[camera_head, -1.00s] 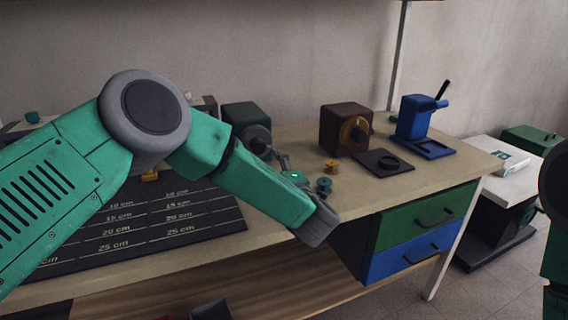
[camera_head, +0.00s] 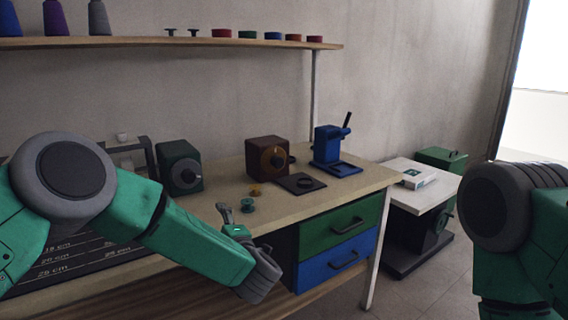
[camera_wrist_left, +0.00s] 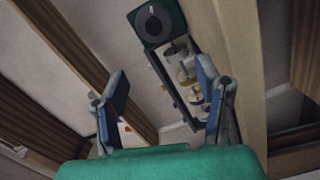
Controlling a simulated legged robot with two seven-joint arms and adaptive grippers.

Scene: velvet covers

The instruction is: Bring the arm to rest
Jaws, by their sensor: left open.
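My left arm, in green with grey joints, comes in from the left in the head view. Its gripper (camera_head: 246,228) is in front of the workbench (camera_head: 310,207) near the front edge, with one finger clearly showing. In the left wrist view the two blue-grey fingers of this gripper (camera_wrist_left: 160,78) stand wide apart with nothing between their tips. My right arm (camera_head: 525,230) shows at the right edge of the head view; its gripper is out of the picture.
On the bench stand a green box with a dial (camera_head: 179,168), a brown box (camera_head: 267,158), a blue press (camera_head: 331,150) and small spools (camera_head: 248,205). Green and blue drawers (camera_head: 338,221) are below. A shelf (camera_head: 170,41) runs above. Open floor (camera_head: 410,290) lies right.

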